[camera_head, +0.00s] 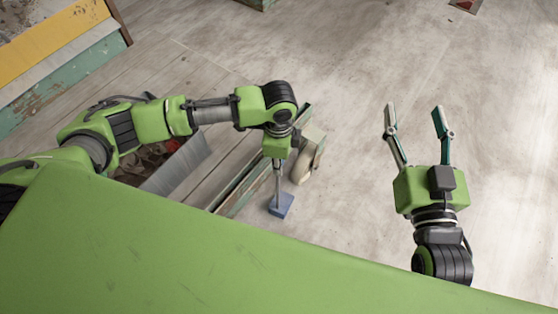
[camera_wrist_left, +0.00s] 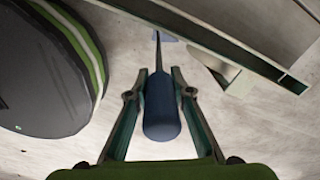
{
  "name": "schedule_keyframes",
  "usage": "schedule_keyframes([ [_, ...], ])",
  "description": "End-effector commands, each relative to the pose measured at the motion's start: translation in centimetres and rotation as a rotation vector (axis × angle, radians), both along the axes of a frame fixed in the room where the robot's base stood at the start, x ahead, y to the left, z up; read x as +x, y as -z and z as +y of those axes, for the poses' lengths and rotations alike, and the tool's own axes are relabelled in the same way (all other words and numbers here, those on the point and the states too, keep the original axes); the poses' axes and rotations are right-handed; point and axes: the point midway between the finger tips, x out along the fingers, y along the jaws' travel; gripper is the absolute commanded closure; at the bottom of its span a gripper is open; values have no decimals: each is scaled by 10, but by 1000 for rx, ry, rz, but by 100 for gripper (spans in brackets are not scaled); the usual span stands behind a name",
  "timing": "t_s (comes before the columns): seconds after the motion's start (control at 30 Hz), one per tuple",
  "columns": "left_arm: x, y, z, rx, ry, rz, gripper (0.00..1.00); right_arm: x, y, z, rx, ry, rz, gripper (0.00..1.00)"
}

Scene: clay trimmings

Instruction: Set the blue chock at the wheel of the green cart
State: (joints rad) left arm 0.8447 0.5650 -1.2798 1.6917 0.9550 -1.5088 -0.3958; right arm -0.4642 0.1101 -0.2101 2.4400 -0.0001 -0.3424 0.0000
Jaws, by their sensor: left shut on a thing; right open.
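The blue chock (camera_head: 281,205) is a small block on a thin rod, low by the floor; I cannot tell if it touches it. The rod's dark blue handle (camera_wrist_left: 162,110) is between the fingers of my left gripper (camera_wrist_left: 160,72), which is shut on it. My right gripper (camera_head: 413,106) is open and empty, right of the cart.
The cart's deck carries a grey panel (camera_head: 180,165) and dark and red items. A worn yellow, grey and green structure (camera_head: 60,55) stands at the upper left. Small objects lie at the top edge (camera_head: 466,5). The concrete floor (camera_head: 345,70) is clear around my right gripper.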

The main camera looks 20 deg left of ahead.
Motion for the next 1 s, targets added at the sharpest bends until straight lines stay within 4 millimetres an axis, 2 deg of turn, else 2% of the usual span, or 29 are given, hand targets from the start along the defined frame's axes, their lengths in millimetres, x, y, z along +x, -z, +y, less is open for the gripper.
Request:
schedule_keyframes([
  [0.2, -1, 4, 2, 6, -2, 4, 98, 0, 2, 0, -1, 0, 3, 44],
  [0.23, -1, 4, 2, 6, -2, 4, 72, 0, 1, 0, -1, 1, 3, 44],
  [0.3, -1, 4, 2, 5, -2, 4, 60, 0, 1, 0, 0, 1, 2, 44],
  [0.7, -1, -3, 1, 2, -1, 2, 60, -1, 2, -1, -3, 0, 3, 44],
  [0.87, 0, -28, 1, 0, 1, -2, 60, 0, 1, 0, -1, 0, 2, 44],
  [1.0, 0, -60, 0, 1, 1, -2, 60, 0, 1, 0, 0, 0, 1, 44],
])
